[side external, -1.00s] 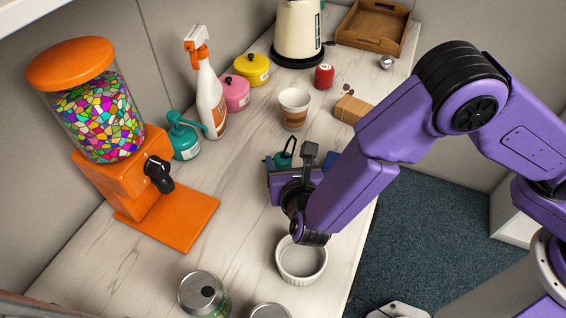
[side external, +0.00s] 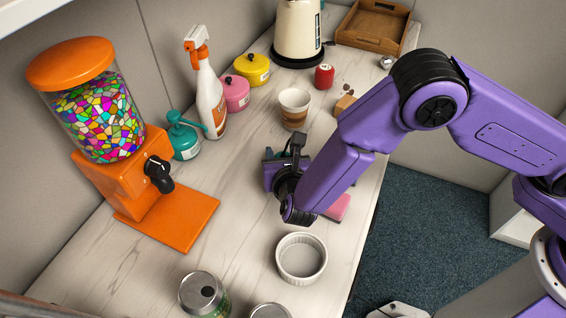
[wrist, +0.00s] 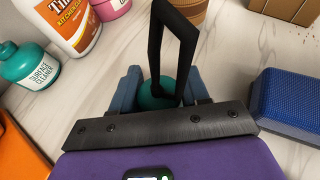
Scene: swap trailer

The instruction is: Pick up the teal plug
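The teal plug (wrist: 158,95), a rounded teal body, shows low in the wrist view. A tall black loop (wrist: 176,40) rises in front of it and seems to be its handle. My gripper (wrist: 162,84) is over it, with one blue finger on each side of the teal body. The fingers look open; I cannot tell whether either one touches it. In the side external view my gripper (side external: 287,158) is low over the middle of the counter, and my wrist hides most of the plug.
A blue box-like object (wrist: 290,100) lies right of the gripper. A teal surface cleaner bottle (side external: 184,138) and spray bottle (side external: 210,98) stand to the left. A striped cup (side external: 294,108) stands behind, a white ramekin (side external: 301,258) in front. A pink block (side external: 338,207) lies beside my arm.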

